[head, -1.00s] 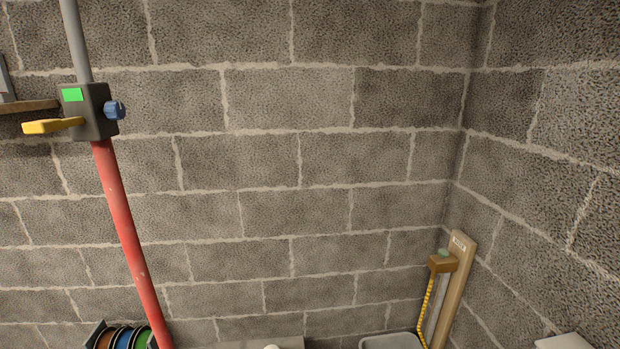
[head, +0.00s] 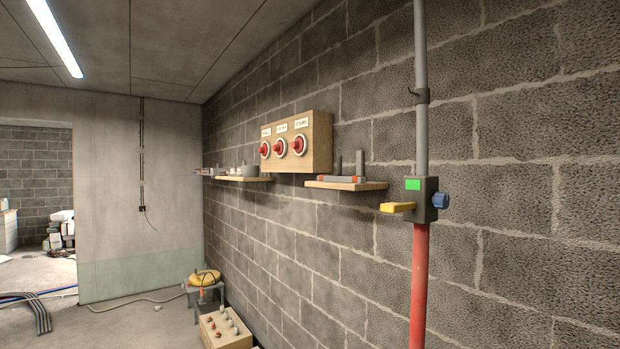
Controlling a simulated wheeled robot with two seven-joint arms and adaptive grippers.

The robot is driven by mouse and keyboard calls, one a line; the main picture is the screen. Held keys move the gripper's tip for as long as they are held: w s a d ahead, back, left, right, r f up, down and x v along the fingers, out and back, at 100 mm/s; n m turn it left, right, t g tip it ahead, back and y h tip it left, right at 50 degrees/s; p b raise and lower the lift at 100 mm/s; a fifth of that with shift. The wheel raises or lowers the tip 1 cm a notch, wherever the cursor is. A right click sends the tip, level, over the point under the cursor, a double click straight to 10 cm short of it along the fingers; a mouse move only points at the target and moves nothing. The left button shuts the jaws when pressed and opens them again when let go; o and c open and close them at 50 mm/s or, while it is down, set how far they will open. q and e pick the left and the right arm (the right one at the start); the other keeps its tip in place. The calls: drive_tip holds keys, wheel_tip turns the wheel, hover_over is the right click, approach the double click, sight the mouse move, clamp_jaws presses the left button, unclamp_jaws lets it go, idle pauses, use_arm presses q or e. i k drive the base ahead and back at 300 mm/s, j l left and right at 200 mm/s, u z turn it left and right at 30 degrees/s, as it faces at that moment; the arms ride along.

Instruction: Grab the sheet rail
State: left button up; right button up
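I cannot pick out anything that is clearly a sheet rail in the head view. Neither of my grippers is in view. On the block wall, a grey pipe (head: 421,60) runs down into a dark box (head: 426,215) with a green label, a yellow lever (head: 397,207) and a blue knob (head: 440,200). A red pipe (head: 418,290) runs on below it. Left of it, a wooden shelf (head: 345,186) carries a few low grey and orange-marked pieces, too small to name.
A wooden panel (head: 321,140) with three red knobs hangs on the wall. A second shelf (head: 245,179) lies farther off. A small stand (head: 211,291) with a yellow coil and a wooden crate (head: 229,342) are on the floor. Open floor and a doorway lie left.

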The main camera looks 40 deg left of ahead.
sight(339, 177)
drive_tip(key=u, duration=1.25)
